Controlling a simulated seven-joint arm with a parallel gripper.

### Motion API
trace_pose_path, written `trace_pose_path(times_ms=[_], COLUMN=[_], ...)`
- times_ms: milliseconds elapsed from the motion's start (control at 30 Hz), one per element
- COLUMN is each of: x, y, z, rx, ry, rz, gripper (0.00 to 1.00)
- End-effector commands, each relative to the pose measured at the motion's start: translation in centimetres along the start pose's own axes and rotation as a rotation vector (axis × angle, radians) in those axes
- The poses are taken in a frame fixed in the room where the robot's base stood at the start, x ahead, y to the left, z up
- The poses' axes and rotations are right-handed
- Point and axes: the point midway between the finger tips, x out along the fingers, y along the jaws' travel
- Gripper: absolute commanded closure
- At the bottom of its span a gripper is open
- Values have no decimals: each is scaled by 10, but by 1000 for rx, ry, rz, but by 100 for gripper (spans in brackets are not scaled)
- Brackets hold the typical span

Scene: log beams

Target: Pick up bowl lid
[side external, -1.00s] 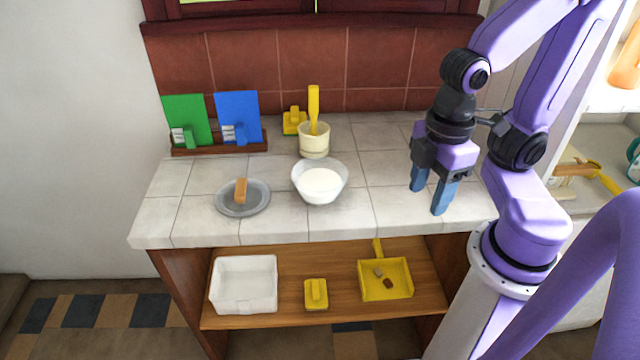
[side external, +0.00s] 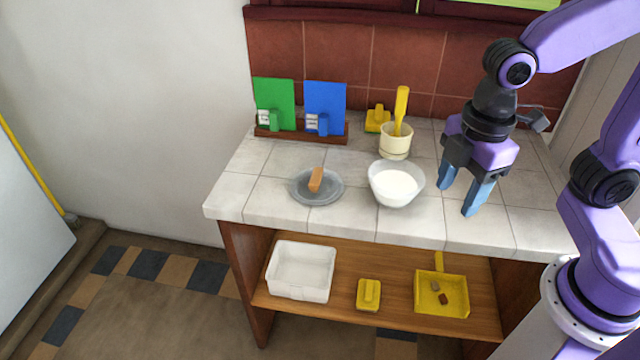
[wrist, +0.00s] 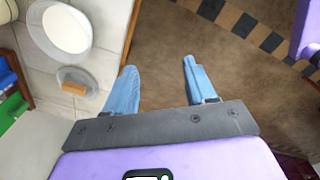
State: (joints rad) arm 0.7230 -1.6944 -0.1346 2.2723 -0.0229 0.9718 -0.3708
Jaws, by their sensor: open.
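The bowl lid (side external: 328,195) is a grey round disc with an upright brown handle (side external: 316,179). It lies flat on the tiled counter, left of a white bowl (side external: 396,184). In the wrist view the lid (wrist: 88,88) is left of my fingers, below the bowl (wrist: 66,30). My gripper (side external: 457,199) is open and empty, its blue fingers pointing down, to the right of the bowl and apart from the lid. In the wrist view my gripper (wrist: 158,66) shows its fingers spread with only floor between them.
A cream pot with a yellow utensil (side external: 396,140) stands behind the bowl. Green and blue boards (side external: 324,105) stand in a wooden rack at the back. The shelf below holds a white bin (side external: 301,271), a yellow brush (side external: 368,295) and a yellow dustpan (side external: 442,294). Counter in front of the lid is clear.

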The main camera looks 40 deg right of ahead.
Motion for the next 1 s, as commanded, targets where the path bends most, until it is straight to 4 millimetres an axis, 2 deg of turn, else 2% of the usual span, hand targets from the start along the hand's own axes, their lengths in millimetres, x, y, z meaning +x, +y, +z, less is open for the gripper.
trace_pose_path(times_ms=[33, 200, 500, 700, 800, 1000], x=[-2, -9, -9, -3, 0, 5], y=[16, 68, 164, 226, 250, 276], z=[-15, -56, -110, -129, -133, -134], rx=[-52, -245, -581, -798, -885, -988], ry=[-5, -18, -55, -86, -99, -115], rz=[5, 19, 34, 33, 29, 22], gripper=[45, 45, 45, 45, 45, 45])
